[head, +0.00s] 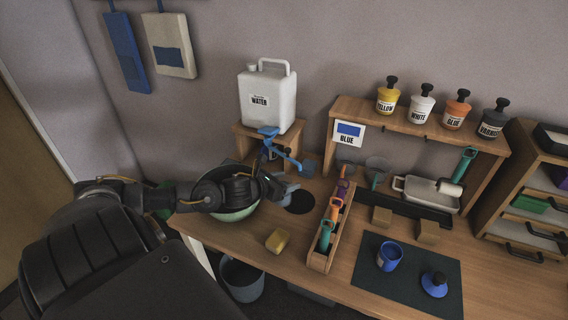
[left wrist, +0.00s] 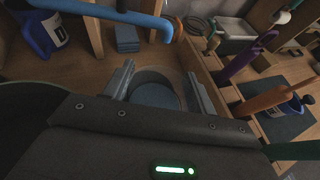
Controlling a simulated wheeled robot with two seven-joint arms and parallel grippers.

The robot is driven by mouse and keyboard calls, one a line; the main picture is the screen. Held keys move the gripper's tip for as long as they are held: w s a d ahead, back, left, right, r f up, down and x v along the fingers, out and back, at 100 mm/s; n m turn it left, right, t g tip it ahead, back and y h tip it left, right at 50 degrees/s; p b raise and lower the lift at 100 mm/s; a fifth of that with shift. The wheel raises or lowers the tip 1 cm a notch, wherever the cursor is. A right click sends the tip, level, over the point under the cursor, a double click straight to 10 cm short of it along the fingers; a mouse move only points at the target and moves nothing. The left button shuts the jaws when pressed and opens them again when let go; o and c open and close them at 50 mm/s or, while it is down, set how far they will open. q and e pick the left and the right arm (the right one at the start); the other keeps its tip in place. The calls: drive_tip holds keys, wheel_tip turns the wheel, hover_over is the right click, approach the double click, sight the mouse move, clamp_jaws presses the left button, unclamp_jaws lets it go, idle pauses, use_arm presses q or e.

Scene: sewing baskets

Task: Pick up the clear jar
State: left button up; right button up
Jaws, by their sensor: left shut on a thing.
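The clear jar (left wrist: 153,95) shows in the left wrist view as a round, see-through vessel with a blue-grey inside, upright between my two fingers. My left gripper (left wrist: 158,92) is shut on it, one finger on each side. In the head view my left gripper (head: 282,188) is beside the dark round pad (head: 300,202), under the blue tap, and the jar (head: 289,192) is partly hidden by it. I cannot tell whether the jar's base touches the table. My right gripper is in neither view.
A white water jug (head: 267,98) stands on a wooden stand behind, with a blue tap (head: 268,133) close above my gripper. A green bowl (head: 237,213) lies under my forearm. A wooden tool rack (head: 321,262) stands to the right, and a yellow sponge (head: 277,240) lies in front.

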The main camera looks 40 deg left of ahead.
use_arm(q)
wheel_tip(320, 180, up, 9)
drive_tip(key=shift+f, duration=0.15)
idle(0.5)
